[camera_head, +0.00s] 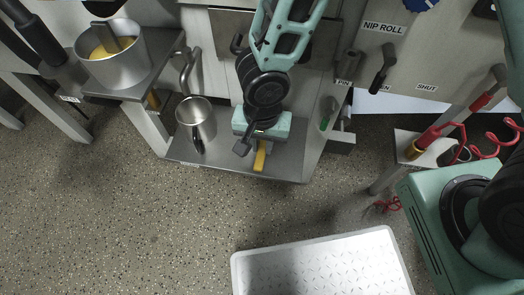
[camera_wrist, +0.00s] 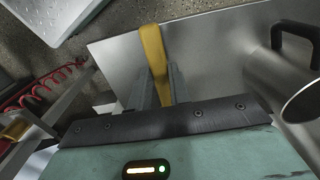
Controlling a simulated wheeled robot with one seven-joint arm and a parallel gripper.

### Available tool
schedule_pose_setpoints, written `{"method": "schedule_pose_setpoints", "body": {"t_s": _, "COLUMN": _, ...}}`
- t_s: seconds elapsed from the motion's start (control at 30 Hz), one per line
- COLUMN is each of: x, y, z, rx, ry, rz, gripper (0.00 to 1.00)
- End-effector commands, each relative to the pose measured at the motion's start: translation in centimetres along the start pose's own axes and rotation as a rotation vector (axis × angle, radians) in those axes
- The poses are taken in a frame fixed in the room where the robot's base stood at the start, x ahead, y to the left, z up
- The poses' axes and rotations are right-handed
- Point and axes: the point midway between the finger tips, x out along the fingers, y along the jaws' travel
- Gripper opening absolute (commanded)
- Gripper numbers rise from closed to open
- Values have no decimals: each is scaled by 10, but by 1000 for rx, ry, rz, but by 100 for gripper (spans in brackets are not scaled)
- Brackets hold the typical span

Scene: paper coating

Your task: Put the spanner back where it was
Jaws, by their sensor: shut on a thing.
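My gripper (camera_head: 257,144) is low over the metal shelf (camera_head: 285,165), and its fingers also show in the wrist view (camera_wrist: 158,82). It is shut on a flat yellow tool, the spanner (camera_head: 260,158). In the wrist view the spanner (camera_wrist: 153,45) juts out beyond the fingers, above the shelf plate. Its held end is hidden between the fingers and by the gripper body. I cannot tell whether it touches the shelf.
A metal jug (camera_head: 196,120) stands on the shelf left of my gripper. A pot (camera_head: 112,55) with yellow liquid stands further left. A small rack (camera_head: 340,140) holding a green-handled tool (camera_head: 327,114) is to the right. A white tray (camera_head: 320,265) lies in front.

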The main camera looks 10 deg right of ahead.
Motion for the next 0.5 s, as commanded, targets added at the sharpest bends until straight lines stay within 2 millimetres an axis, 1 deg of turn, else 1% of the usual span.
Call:
{"method": "schedule_pose_setpoints", "body": {"t_s": 0.1, "x": 18, "y": 0, "z": 0, "rx": -1, "ry": -1, "rz": 1, "gripper": 0}}
{"method": "schedule_pose_setpoints", "body": {"t_s": 0.23, "x": 34, "y": 0, "z": 0, "rx": -1, "ry": -1, "rz": 1, "gripper": 0}}
{"method": "schedule_pose_setpoints", "body": {"t_s": 0.3, "x": 38, "y": 0, "z": 0, "rx": 0, "ry": 0, "rz": 1, "gripper": 0}}
{"method": "schedule_pose_setpoints", "body": {"t_s": 0.5, "x": 37, "y": 0, "z": 0, "rx": 0, "ry": 0, "rz": 0, "gripper": 0}}
